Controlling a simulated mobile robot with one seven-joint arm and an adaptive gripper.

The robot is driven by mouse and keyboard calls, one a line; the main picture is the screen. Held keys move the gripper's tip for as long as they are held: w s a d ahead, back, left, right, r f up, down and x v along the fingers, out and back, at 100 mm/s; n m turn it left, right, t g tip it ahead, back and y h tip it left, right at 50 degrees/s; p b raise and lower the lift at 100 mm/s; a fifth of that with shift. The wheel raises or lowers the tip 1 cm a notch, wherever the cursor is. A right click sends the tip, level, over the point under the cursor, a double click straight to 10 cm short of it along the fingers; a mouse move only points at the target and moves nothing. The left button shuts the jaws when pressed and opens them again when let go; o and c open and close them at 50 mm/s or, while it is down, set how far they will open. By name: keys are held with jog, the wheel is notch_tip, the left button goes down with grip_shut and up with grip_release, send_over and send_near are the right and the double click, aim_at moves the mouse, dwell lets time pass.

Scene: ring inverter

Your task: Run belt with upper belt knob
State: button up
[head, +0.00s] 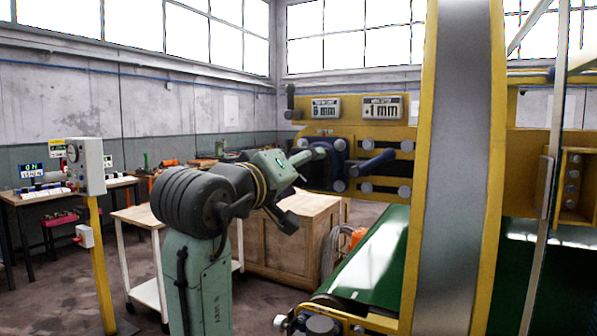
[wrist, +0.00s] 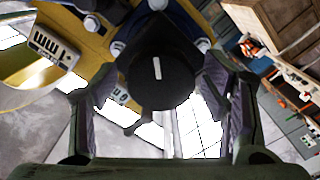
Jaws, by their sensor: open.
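A round black knob (wrist: 158,72) with a white line on its face fills the upper middle of the wrist view, in front of the yellow panel. I cannot read a label that names it. My gripper (wrist: 160,88) is open, with one finger on each side of the knob; contact is not visible. In the head view my gripper (head: 328,160) is at the yellow panel (head: 405,133), below two mm displays, and the knob between its fingers is hidden. The green belt (head: 372,255) runs below the panel.
Another dark handle (head: 290,101) is at the panel's upper left. A tall yellow-edged frame (head: 452,170) stands to the right. A wooden crate (head: 290,240) stands behind my arm. A control box (head: 86,166) on a post is at left.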

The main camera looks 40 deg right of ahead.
jog(key=v, duration=1.2)
